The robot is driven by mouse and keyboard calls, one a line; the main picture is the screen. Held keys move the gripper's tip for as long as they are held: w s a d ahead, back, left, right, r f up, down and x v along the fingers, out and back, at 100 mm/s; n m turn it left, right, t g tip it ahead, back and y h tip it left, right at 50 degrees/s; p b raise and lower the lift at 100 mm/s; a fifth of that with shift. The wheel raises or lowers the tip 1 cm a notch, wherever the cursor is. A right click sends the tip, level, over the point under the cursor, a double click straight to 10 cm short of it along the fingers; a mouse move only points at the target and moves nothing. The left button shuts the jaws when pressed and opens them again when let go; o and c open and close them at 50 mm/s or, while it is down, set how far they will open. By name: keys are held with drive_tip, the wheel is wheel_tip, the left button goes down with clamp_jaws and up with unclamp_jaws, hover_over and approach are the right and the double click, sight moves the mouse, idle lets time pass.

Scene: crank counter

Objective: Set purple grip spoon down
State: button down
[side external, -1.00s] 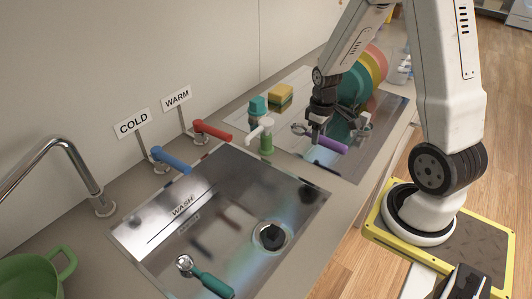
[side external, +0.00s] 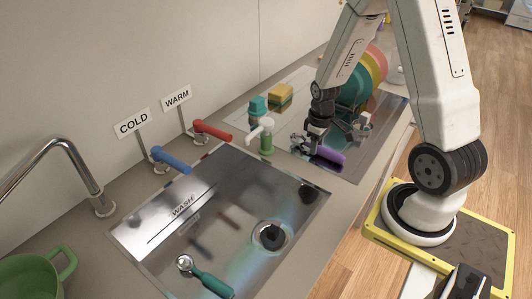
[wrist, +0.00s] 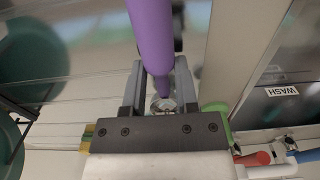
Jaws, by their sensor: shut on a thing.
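The purple grip spoon (side external: 331,156) is low over the drainboard at the right end of the counter, its handle pointing right and its metal end at the left, partly hidden by my gripper (side external: 316,148). I cannot tell whether it touches the surface. My gripper is shut on the spoon. In the wrist view the purple handle (wrist: 151,35) runs from the top edge down between the fingers of my gripper (wrist: 160,85).
A metal sink basin (side external: 150,235) holds a teal-handled spoon (side external: 212,285). A soap dispenser (side external: 266,135), a yellow sponge (side external: 280,97) and a rack of coloured plates (side external: 372,72) stand around the drainboard. A green pot (side external: 30,278) is at bottom left.

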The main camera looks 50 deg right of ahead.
drive_tip(key=shift+f, duration=0.1)
drive_tip(key=shift+c, duration=1.8)
unclamp_jaws()
wheel_tip(320, 180, up, 12)
drive_tip(key=s+a+f+t, duration=0.1)
drive_tip(key=a+f+t, duration=0.1)
drive_tip(key=a, duration=1.4)
drive_tip(key=shift+s+a+t, duration=0.3)
